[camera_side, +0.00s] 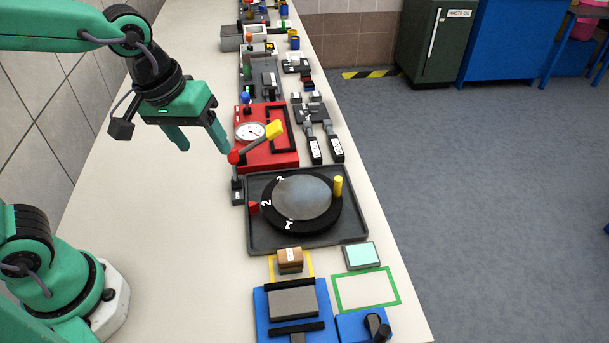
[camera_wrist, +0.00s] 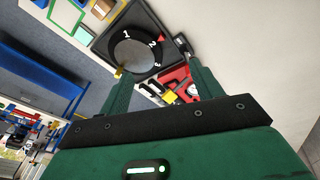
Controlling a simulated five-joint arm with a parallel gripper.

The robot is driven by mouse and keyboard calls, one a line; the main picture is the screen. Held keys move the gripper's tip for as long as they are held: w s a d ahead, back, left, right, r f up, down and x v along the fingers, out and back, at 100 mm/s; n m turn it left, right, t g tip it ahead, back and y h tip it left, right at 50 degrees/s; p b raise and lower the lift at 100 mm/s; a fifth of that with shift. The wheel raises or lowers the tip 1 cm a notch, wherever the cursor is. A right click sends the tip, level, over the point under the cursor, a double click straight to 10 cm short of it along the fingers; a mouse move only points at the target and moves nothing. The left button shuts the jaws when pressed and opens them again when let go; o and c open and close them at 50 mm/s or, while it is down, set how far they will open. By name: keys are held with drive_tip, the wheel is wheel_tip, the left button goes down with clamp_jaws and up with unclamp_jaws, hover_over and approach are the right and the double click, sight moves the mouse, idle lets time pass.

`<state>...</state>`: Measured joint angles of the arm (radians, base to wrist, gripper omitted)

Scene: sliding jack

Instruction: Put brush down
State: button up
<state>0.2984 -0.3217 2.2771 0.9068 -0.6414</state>
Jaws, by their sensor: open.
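A brown wooden block with a pale label, which looks like the brush (camera_side: 290,259), sits at the yellow outline (camera_side: 272,266) near the front of the bench in the side view. A small brown shape, perhaps the same brush, shows at the top of the wrist view (camera_wrist: 103,8). My gripper (camera_side: 205,149) is open and empty, above the bench to the left of the red gauge unit and well apart from the brush. Its two spread fingers also show in the wrist view (camera_wrist: 153,57).
A dark tray (camera_side: 354,237) with a numbered turntable (camera_side: 302,198) lies between my gripper and the brush. A red unit with a yellow-tipped lever (camera_side: 273,130) is close to my right finger. A blue fixture (camera_side: 262,305) and green outline (camera_side: 335,292) are in front. The bench's left side is clear.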

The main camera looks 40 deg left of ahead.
drive_tip(key=s+a+r+m+t+y, duration=0.1)
drive_tip(key=s+a+m, duration=0.3)
drive_tip(key=a, duration=0.5)
drive_tip(key=shift+s+r+t, duration=0.55)
drive_tip(key=shift+s+t, duration=0.25)
drive_tip(key=shift+s, duration=0.4)
